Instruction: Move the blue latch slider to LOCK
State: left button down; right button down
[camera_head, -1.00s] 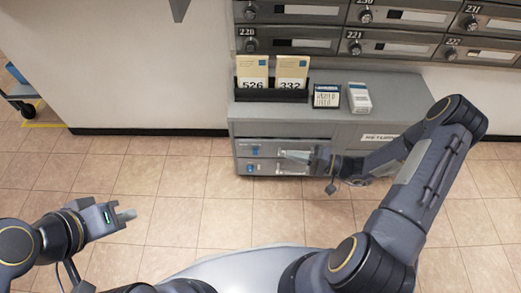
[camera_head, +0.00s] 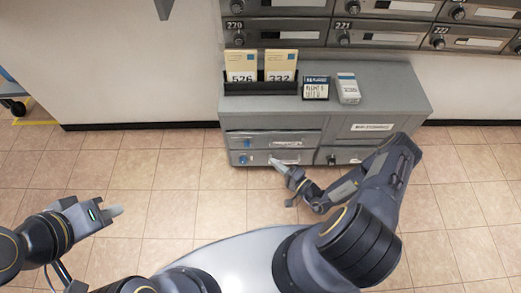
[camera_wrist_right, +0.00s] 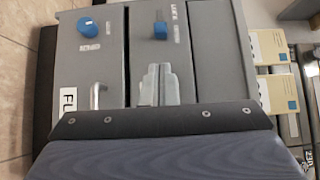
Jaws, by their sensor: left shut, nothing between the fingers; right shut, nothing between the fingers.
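The blue latch slider (camera_wrist_right: 160,30) sits by a dark slot on the grey upper drawer front in the right wrist view, with small labels beside it. It shows as a small blue spot in the head view (camera_head: 246,143). My right gripper (camera_wrist_right: 158,66) is shut and empty, its pale fingertips pointing toward the drawer fronts below the slider in the wrist picture, apart from it. In the head view my right gripper (camera_head: 274,163) is at the lower drawer's level. My left gripper (camera_head: 114,211) is shut and empty over open floor at the left.
A blue knob (camera_wrist_right: 86,24) and a metal handle (camera_wrist_right: 97,94) are on the lower drawer. The grey cabinet (camera_head: 400,90) carries a card holder (camera_head: 267,89) and two small boxes. Mailboxes (camera_head: 385,35) are above. The floor in front is clear.

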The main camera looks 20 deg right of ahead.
aim_at(250, 142)
jog(key=b+x, duration=0.2)
jog(key=x, duration=0.8)
jog(key=shift+b, duration=0.4)
jog(key=a, duration=0.2)
jog(key=w+a+p, duration=0.1)
jog(key=a, duration=0.1)
jog(key=shift+r, duration=0.1)
jog(key=shift+w+a, duration=0.1)
jog(key=shift+a, duration=0.1)
